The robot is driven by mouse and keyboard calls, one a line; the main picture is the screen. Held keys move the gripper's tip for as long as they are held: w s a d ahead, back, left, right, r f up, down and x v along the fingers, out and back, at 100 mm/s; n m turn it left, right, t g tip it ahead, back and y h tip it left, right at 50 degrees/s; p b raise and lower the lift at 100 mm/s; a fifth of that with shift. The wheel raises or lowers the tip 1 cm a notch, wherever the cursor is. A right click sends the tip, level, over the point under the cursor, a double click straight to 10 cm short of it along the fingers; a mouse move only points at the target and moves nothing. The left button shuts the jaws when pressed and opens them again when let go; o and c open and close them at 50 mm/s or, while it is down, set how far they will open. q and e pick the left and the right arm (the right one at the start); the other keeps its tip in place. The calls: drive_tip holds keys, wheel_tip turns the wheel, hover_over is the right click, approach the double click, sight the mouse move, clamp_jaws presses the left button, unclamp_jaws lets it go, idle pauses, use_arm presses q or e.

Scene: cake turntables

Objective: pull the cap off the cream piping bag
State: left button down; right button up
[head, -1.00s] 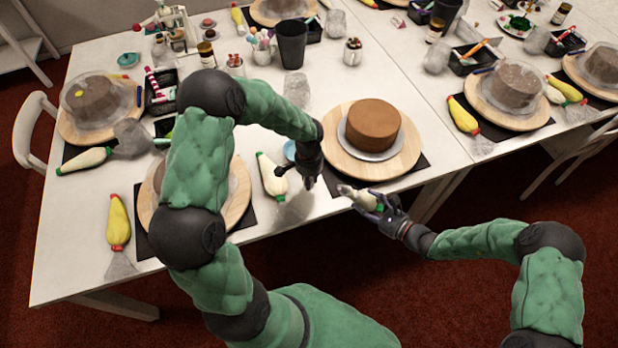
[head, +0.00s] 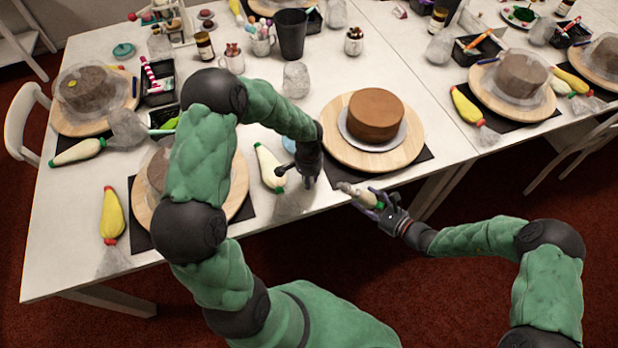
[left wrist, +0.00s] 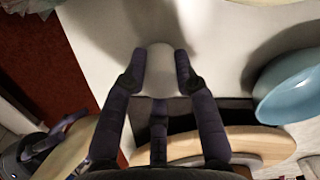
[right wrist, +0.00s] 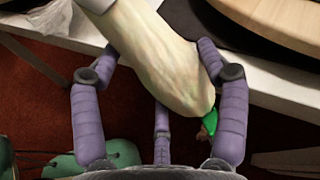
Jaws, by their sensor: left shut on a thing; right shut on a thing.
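The cream piping bag (head: 367,196) is in my right gripper (head: 388,213), off the table's front edge. In the right wrist view the fingers close around the bag's wide body (right wrist: 155,55), with its green band (right wrist: 210,122) beside the right finger. Its narrow greyish tip (head: 346,187) points left toward my left gripper (head: 308,182), with a gap between. My left gripper is shut, pointing down by the table edge. In the left wrist view a small pale rounded piece (left wrist: 160,62), seemingly the cap, sits between its fingertips. It is hidden in the head view.
A brown cake (head: 376,114) stands on a round wooden turntable (head: 335,140) behind the grippers. Another cream bag (head: 268,165) lies left of my left gripper, near a blue dish (left wrist: 290,85). My left arm partly hides a second turntable (head: 240,185). Open floor lies in front.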

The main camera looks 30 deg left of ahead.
sight(367, 196)
use_arm(q)
drive_tip(key=shift+f, duration=0.3)
use_arm(e)
drive_tip(key=shift+f, duration=0.2)
use_arm(q)
drive_tip(key=c, duration=0.9)
unclamp_jaws()
drive_tip(key=shift+r+p, duration=1.85)
drive_tip(key=shift+r, duration=1.2)
use_arm(e)
drive_tip(key=shift+r, duration=2.1)
